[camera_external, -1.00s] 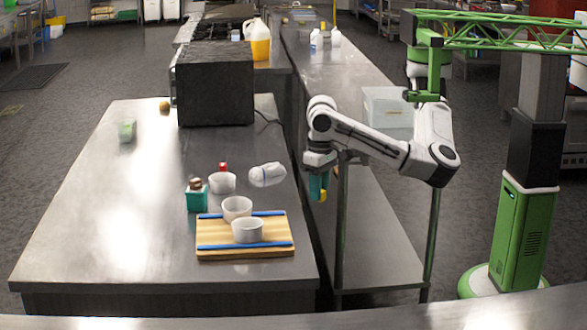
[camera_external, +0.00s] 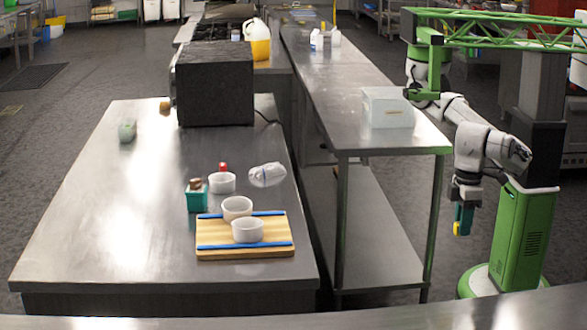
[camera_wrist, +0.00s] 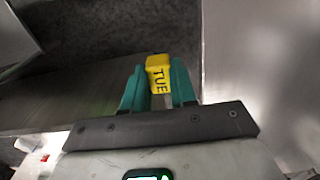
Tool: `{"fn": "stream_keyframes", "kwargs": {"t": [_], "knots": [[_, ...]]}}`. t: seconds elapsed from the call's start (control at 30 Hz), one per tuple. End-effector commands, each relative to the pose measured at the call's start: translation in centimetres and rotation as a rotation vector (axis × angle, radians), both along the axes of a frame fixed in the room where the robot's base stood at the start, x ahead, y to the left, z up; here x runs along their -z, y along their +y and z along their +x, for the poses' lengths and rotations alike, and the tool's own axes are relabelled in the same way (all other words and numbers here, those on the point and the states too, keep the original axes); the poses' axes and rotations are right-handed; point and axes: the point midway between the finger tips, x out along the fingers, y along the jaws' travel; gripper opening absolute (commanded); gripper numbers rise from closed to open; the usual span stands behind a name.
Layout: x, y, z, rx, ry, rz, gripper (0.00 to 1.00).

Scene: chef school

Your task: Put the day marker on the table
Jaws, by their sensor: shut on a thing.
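The day marker (camera_wrist: 159,72) is a yellow block with "TUE" in black letters, seen in the wrist view. My gripper (camera_wrist: 158,90) is shut on it with teal fingers. In the external view my gripper (camera_external: 463,217) hangs pointing down at the right, beside my column, and the yellow marker (camera_external: 458,229) shows at its tip. It is held in the air, to the right of the narrow steel table (camera_external: 350,100) and apart from it. The wide steel table (camera_external: 100,220) stands at the left.
The narrow table carries a clear box (camera_external: 388,108) near its front end. The wide table holds a dark oven (camera_external: 215,84), a cutting board (camera_external: 270,251) with white bowls, a teal holder (camera_external: 197,200) and a bottle (camera_external: 267,175). The wide table's left front is clear.

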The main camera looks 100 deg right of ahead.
Motion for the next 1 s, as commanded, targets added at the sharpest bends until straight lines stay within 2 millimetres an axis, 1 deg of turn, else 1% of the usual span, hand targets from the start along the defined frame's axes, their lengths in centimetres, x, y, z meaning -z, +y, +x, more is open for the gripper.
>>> {"fn": "stream_keyframes", "kwargs": {"t": [0.07,0.17,0.4,0.47,0.53,0.6,0.7,0.8,1.0], "knots": [[0.2,0.4,-0.4,-0.009,-0.001,-0.002,0.0],[0.9,1.4,0.3,-0.011,-0.003,-0.004,0.0],[3.5,5.5,3.5,-0.009,-0.004,-0.007,0.0],[3.6,6.5,4.1,-0.01,-0.001,-0.005,0.0],[4.1,7.5,4.8,-0.01,0.001,-0.004,0.0],[5.3,8.3,5.3,-0.012,0.002,-0.007,0.0],[7.0,9.5,6.1,-0.01,0.002,-0.006,0.0],[8.3,10.3,6.7,-0.011,0.002,-0.003,0.0],[9.5,11.2,7.3,-0.01,0.0,-0.002,0.0]]}}
